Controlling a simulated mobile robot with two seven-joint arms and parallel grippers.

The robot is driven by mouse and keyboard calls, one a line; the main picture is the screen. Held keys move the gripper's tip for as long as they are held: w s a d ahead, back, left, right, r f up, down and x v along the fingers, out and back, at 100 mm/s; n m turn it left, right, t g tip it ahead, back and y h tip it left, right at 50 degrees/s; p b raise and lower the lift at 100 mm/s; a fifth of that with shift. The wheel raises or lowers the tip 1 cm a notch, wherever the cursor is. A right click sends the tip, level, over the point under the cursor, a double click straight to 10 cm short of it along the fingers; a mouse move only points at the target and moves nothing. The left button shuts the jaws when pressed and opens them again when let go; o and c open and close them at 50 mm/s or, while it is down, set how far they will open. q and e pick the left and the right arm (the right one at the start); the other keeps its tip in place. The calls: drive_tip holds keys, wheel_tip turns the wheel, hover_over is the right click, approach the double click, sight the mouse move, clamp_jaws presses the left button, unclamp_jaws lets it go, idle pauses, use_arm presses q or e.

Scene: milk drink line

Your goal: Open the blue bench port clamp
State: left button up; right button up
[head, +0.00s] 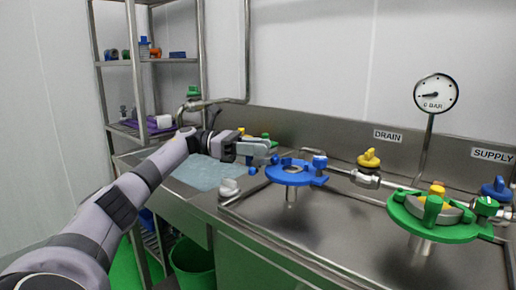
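The blue bench port clamp (297,178) is a flat blue ring on a short metal pipe stub above the steel bench, near the middle of the head view. A blue knob (320,161) stands on its right side. Its centre shows a metal port opening. My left gripper (272,152) reaches in from the left, just beyond and left of the ring, close to a small blue part at the ring's left edge. I cannot tell whether it touches that part, or whether the fingers are open or shut. My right gripper is not in view.
A green clamp (440,232) with a yellow top stands at the right. Yellow (369,159) and blue (496,190) valve handles sit behind on the pipework. A pressure gauge (436,93) rises above. A steel shelf rack (120,63) stands at the left, a green bin (194,268) below.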

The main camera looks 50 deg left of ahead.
use_arm(q)
drive_tip(key=shift+o, duration=1.4)
drive_tip(key=shift+v, duration=3.55)
